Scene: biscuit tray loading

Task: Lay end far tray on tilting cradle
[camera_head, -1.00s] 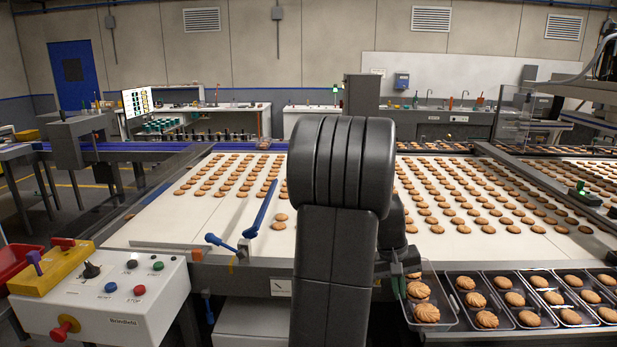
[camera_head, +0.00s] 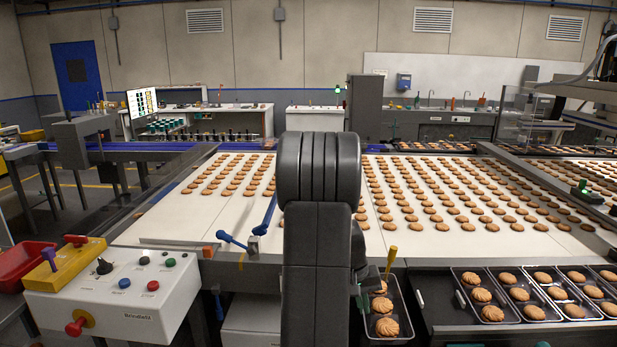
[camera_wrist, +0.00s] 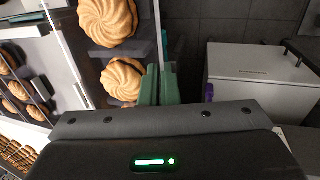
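The end tray (camera_head: 404,308) is a shallow clear tray with a row of round biscuits, set apart to the left of the other trays in the head view. My gripper (camera_head: 363,296) is at its left side, partly hidden by my arm. In the wrist view, the tray (camera_wrist: 148,30) shows with two swirled biscuits, and the green fingers of my gripper (camera_wrist: 159,84) are closed on its side wall. The tray looks roughly level. I cannot make out the tilting cradle in either view.
Several filled trays (camera_head: 462,296) stand in a row at the right, with a bare dark strip (camera_head: 432,300) beside them. A biscuit-covered conveyor (camera_head: 240,205) lies behind. A control box (camera_head: 110,300) is at the left. A white cabinet (camera_wrist: 265,85) stands right of my fingers.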

